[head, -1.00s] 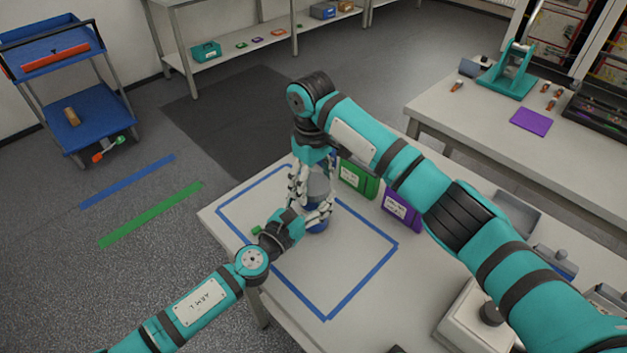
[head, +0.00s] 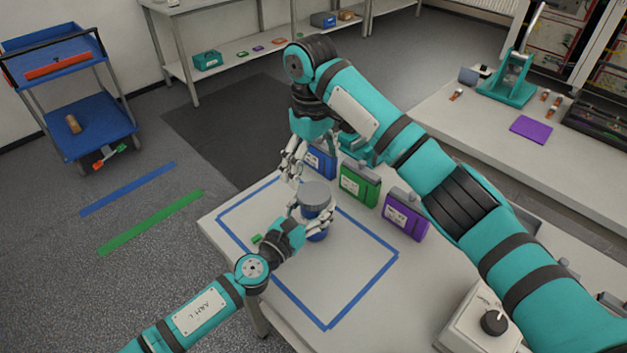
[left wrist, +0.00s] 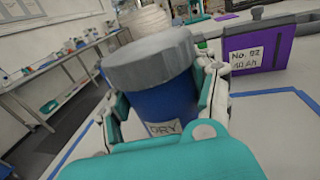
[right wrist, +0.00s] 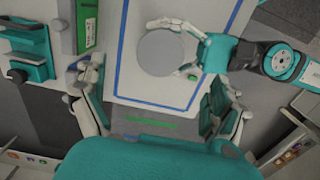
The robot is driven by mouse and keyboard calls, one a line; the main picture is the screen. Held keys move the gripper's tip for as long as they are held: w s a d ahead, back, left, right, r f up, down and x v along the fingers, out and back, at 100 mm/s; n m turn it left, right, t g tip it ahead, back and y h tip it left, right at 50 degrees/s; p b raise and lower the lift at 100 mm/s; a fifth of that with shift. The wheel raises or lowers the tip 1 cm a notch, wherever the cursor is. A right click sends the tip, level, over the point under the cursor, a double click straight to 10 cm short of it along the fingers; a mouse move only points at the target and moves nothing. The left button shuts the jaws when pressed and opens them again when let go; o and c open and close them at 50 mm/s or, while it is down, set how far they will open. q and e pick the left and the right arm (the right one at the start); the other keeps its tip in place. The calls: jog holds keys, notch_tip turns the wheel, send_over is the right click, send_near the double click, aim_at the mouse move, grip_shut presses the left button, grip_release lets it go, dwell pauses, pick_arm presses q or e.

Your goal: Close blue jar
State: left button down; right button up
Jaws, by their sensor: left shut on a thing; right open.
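The blue jar (head: 316,234) stands upright on the table with its grey lid (head: 315,195) on top. In the left wrist view the jar (left wrist: 163,103) carries a label reading "DRY", and the grey lid (left wrist: 152,60) sits on it; whether it is fully seated I cannot tell. My left gripper (head: 308,215) is shut around the jar's body from the left. My right gripper (head: 291,165) is open and empty, above and behind the jar. In the right wrist view the round lid (right wrist: 161,53) lies beyond the open fingers (right wrist: 160,100).
Blue tape (head: 362,287) outlines a rectangle around the jar. Behind it stand a blue case (head: 321,161), a green case (head: 358,184) and a purple case (head: 404,216). A small green item (head: 256,239) lies beside my left gripper. The taped area's front is clear.

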notch_tip(320, 180, up, 4)
jog(key=shift+r, duration=0.1)
pick_arm(q)
jog(key=shift+c, duration=1)
grip_release()
jog(key=v, duration=1.2)
pick_arm(e)
jog(key=shift+a, duration=0.1)
